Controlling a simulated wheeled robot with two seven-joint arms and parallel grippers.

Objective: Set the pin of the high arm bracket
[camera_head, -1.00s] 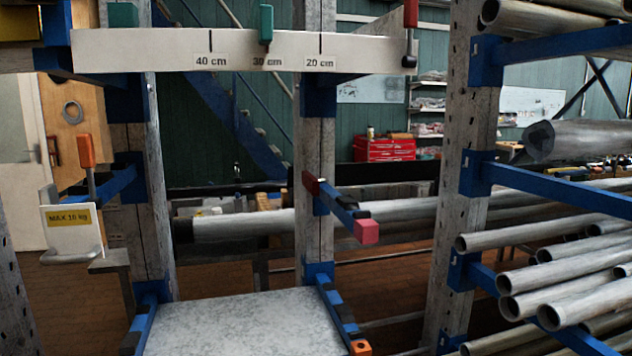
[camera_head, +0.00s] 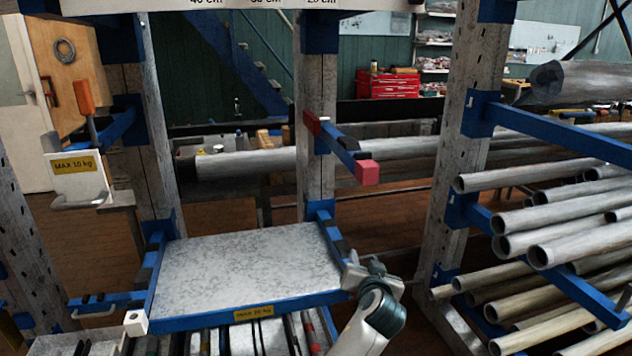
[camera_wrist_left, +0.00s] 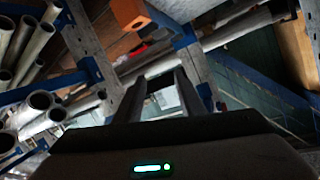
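A pin with an orange handle (camera_head: 84,97) stands upright at the bracket with the MAX 10 kg label (camera_head: 75,180), at the left in the head view. A blue arm with a red end block (camera_head: 366,172) sticks out from the middle post. I cannot tell for sure which is the high arm bracket. My left gripper (camera_head: 354,274) is at the front right corner of the grey shelf board (camera_head: 245,262), far from the orange-handled pin. In the left wrist view its two fingers (camera_wrist_left: 163,88) stand apart with nothing seen between them. My right gripper is not in view.
An orange block (camera_wrist_left: 132,14) shows beyond the fingers in the left wrist view. Grey pipes (camera_head: 570,245) stick out on rack arms at the right. The shelf board's top is bare. The white scale beam (camera_head: 300,4) runs along the top edge.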

